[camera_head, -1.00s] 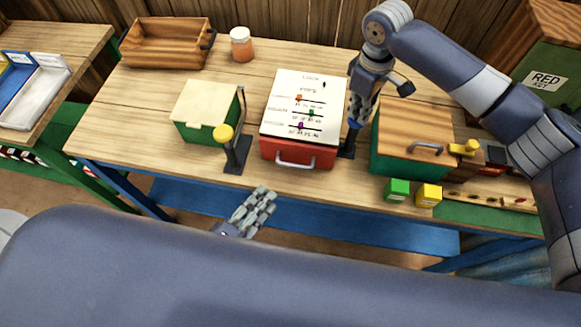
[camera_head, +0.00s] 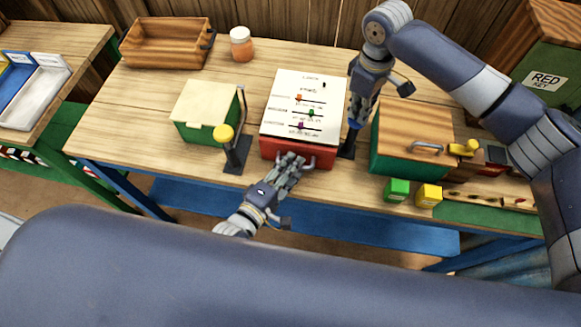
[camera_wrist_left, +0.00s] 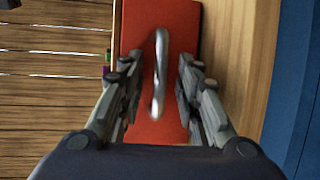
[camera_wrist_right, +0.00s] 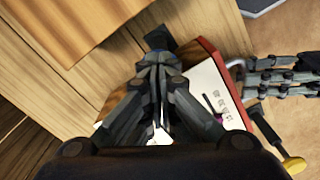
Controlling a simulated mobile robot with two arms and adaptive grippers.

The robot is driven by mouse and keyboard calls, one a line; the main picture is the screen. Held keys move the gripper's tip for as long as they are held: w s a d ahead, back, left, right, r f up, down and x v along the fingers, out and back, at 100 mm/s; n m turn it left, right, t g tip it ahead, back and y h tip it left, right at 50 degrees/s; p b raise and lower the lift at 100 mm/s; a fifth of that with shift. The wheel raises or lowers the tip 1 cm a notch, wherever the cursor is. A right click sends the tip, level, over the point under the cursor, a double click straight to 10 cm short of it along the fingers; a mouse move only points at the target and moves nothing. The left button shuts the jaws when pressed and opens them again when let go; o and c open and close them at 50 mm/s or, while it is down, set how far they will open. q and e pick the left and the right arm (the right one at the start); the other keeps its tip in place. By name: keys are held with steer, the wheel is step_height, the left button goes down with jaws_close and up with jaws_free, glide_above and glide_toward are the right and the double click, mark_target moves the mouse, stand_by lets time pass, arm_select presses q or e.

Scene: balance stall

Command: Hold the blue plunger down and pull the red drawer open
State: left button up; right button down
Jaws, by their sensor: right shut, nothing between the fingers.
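The red drawer (camera_head: 268,150) is the front of a red box with a white sheet on top; it looks shut. Its metal handle (camera_wrist_left: 160,75) stands between the fingers of my left gripper (camera_head: 291,163), which is open and apart from it on both sides. My right gripper (camera_head: 357,116) is shut and empty, pointing down just right of the red box. The blue plunger (camera_head: 354,124) shows only as a small blue patch at its fingertips, above a dark stand; how far it is pressed is hidden. In the right wrist view the closed fingertips (camera_wrist_right: 158,62) lie over the dark stand.
A yellow-knobbed lever (camera_head: 226,134) and a pale-lidded green box (camera_head: 205,107) stand left of the red box. A wood-lidded green box (camera_head: 405,140) is close on the right, with green (camera_head: 396,190) and yellow (camera_head: 428,195) cubes in front. The front table edge is near.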

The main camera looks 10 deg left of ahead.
arm_select(q)
jaws_close()
steer(key=s, duration=1.1)
jaws_free()
